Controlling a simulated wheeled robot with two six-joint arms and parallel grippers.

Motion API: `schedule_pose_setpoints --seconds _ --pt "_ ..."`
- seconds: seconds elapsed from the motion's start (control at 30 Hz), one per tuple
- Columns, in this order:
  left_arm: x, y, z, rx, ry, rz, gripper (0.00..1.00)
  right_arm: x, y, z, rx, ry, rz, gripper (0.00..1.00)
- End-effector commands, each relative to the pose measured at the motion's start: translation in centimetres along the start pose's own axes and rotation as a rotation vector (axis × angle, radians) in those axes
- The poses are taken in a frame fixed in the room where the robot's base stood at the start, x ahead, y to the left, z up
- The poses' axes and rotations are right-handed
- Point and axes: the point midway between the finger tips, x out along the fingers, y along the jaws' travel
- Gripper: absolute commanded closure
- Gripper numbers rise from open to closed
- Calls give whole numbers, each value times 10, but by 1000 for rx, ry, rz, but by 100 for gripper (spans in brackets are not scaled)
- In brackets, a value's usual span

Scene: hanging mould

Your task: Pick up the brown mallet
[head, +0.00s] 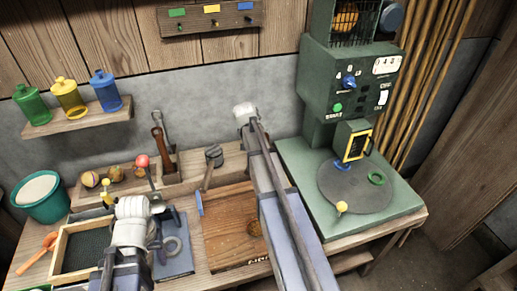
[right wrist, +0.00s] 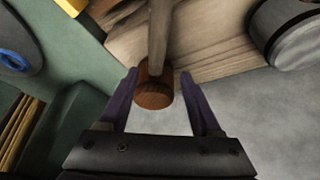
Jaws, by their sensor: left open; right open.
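The brown mallet (right wrist: 154,94) shows in the right wrist view, with its round wooden head toward me and its handle running up the picture. My right gripper (right wrist: 159,75) is open, with one dark finger on either side of the mallet; small gaps show, and I cannot tell whether either finger touches it. In the head view I cannot make out this mallet; my right arm covers that part of the bench. My left gripper (head: 132,207) is over the front left of the bench, away from the mallet, and its fingers are hard to make out.
A grey-headed mallet (head: 214,155) stands left of my right arm; its head also shows in the right wrist view (right wrist: 288,32). Other tools (head: 160,140) stand farther left. A green machine (head: 350,95) is at right. A black-lined tray (head: 82,250) and teal bucket (head: 42,199) are at left.

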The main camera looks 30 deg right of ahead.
Motion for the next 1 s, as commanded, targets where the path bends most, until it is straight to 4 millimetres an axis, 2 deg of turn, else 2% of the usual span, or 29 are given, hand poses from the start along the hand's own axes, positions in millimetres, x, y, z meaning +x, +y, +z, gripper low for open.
schedule_pose_setpoints --seconds 0.03,0.23,0.37,0.7,1.0 --pt "8 1 0 0 0 0 50 8 0 1 0 0 0 35" --pt "8 1 0 0 0 0 50 8 0 0 0 0 0 35" --pt "16 2 -1 0 0 0 50 17 1 1 0 0 0 35" --pt "54 5 -3 0 0 0 50 58 5 2 1 0 0 35" --pt "54 5 -3 0 0 0 50 59 6 1 0 0 0 35"
